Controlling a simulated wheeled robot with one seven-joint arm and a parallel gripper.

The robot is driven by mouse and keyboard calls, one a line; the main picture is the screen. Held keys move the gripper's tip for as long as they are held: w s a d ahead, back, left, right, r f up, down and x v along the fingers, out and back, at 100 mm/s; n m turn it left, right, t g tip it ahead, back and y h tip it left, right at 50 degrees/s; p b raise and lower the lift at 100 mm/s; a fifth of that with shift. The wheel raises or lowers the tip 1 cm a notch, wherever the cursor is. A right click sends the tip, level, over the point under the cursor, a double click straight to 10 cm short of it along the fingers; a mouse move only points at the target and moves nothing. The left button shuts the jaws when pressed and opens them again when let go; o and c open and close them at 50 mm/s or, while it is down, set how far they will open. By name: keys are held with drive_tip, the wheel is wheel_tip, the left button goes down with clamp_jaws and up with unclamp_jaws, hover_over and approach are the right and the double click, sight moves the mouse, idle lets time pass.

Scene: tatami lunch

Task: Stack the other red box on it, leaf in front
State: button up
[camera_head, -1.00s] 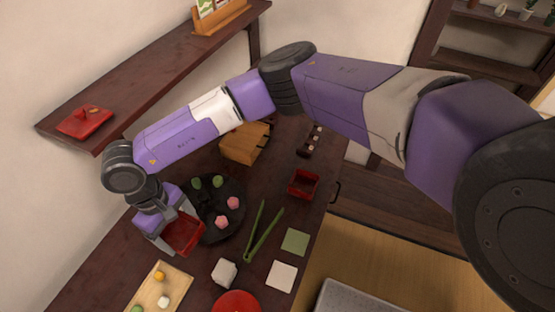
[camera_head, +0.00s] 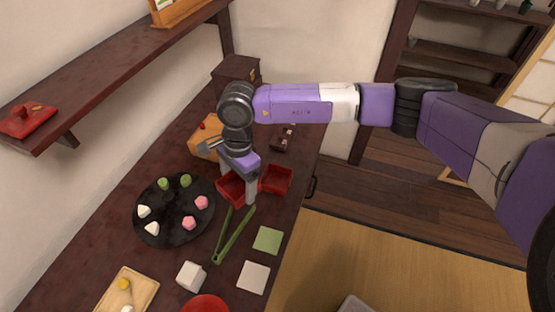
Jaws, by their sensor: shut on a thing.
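My gripper (camera_head: 250,187) is shut on an open red box (camera_head: 230,188), which hangs below it. The other open red box (camera_head: 277,178) stands on the dark table just right of the held one. The two boxes sit side by side in the picture; I cannot tell whether they touch or how high the held one is. My gripper covers part of the held box. I cannot make out a leaf mark on either box.
A round black plate (camera_head: 172,232) with several sweets lies to the left. Green tongs (camera_head: 233,235) lie just in front of the boxes. A green square (camera_head: 268,240), a white square (camera_head: 253,277) and a white cube (camera_head: 191,276) are nearer. A wooden box (camera_head: 203,138) stands behind.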

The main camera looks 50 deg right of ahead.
drive_tip(key=s+d+f+m+h+b, duration=0.1)
drive_tip(key=d+m+h+b, duration=0.15)
drive_tip(key=d+m, duration=0.85)
drive_tip(key=d+m+h+b, duration=0.1)
drive_tip(key=d+m+b, duration=0.25)
drive_tip(key=m, duration=1.65)
drive_tip(key=shift+s+a+f+b, duration=0.1)
drive_tip(key=shift+f+b, duration=1.75)
drive_tip(key=shift+f, duration=0.65)
drive_tip(key=shift+f+b, duration=0.55)
drive_tip(key=shift+f, duration=0.2)
drive_tip(key=o, duration=1.3)
drive_tip(key=shift+o, duration=0.2)
drive_tip(key=shift+r, duration=0.1)
wheel_tip(320, 180, up, 8)
drive_tip(key=a, duration=0.1)
drive_tip(key=shift+s+f, duration=0.15)
drive_tip(key=shift+f, duration=0.05)
